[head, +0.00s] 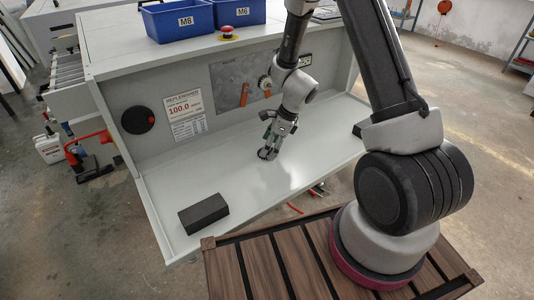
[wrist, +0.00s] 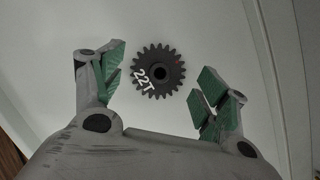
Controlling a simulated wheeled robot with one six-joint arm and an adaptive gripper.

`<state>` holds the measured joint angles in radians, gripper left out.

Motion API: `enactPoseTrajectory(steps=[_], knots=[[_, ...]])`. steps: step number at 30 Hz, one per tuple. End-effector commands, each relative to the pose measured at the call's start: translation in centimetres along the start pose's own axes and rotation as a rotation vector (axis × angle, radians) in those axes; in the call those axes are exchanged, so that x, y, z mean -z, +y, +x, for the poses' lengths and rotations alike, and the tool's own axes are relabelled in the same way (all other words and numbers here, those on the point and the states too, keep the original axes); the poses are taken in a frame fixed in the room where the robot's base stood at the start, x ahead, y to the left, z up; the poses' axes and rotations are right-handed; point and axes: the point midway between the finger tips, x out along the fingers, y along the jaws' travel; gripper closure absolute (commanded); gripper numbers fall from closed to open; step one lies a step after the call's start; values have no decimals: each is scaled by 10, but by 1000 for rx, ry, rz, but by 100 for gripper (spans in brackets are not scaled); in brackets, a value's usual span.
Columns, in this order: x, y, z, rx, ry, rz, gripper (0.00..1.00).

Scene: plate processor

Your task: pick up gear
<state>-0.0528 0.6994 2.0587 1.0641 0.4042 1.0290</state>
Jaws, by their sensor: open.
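The gear (wrist: 172,87) is a dark toothed disc with a centre hole and a white "22T" mark. It lies flat on the pale work surface. In the wrist view it sits between and a little beyond the green-padded fingertips of my gripper (wrist: 158,88), which are spread wide and apart from it. In the head view the gear (head: 264,154) shows as a small dark shape just below my gripper (head: 275,143), partly hidden by it. My gripper is empty.
A black block (head: 204,214) lies at the front left of the work surface (head: 245,196). Blue bins marked M8 (head: 178,20) and M6 (head: 238,11) stand on the upper shelf, with a red button (head: 228,31) nearby. An upright back panel (head: 160,90) borders the surface. The surface around the gear is clear.

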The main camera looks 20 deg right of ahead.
Motion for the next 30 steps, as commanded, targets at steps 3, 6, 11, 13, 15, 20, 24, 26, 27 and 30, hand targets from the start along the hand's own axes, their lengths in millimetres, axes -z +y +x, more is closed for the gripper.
enactPoseTrajectory(steps=[3,6,11,13,15,20,24,26,27,30], knots=[[0,0,10,0,0,0,26],[0,0,10,0,0,-2,26],[0,0,10,0,0,-2,33],[0,0,10,0,0,-2,46],[0,0,10,0,0,-2,59],[0,0,10,0,0,-2,71],[0,0,10,-1,0,-2,71],[0,0,10,-1,0,-2,71],[0,0,10,-1,0,-2,71],[-1,0,8,0,0,-2,75]])
